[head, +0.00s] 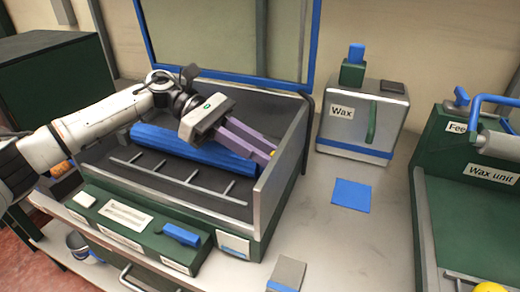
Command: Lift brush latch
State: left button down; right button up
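My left gripper (268,160) reaches in from the left over the brush machine (262,205). Its two purple fingers point right and down, close to the machine's right side wall. They look apart, with nothing seen held between them. A blue brush roller (165,143) lies across the machine bed, partly under the gripper. A blue lever (181,235) sits on the green front panel; I cannot tell whether it is the brush latch. A small yellow spot shows by the fingertips, mostly hidden. My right gripper is out of view.
A grey box labelled Wax (355,122) and a blue square (352,194) are on the table (340,240) to the right. The green wax unit (450,155) stands at far right, with a yellow ball (489,287) at its lower edge. A small grey block (287,273) is in front.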

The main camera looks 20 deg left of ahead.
pick_arm(q)
jog(key=shift+w+r, duration=0.4)
jog(key=shift+r, duration=0.2)
jog(key=shift+w+r+n, duration=0.15)
jog(key=shift+r+n, duration=0.05)
jog(key=shift+n, duration=0.2)
jog(key=shift+w+r+n+g+p, duration=0.3)
jog(key=shift+w+r+n+g, duration=0.1)
jog(key=shift+n+g, duration=0.25)
jog(key=shift+w+r+n+g+h+b, duration=0.35)
jog(key=shift+w+n+g, duration=0.45)
jog(key=shift+n, duration=0.45)
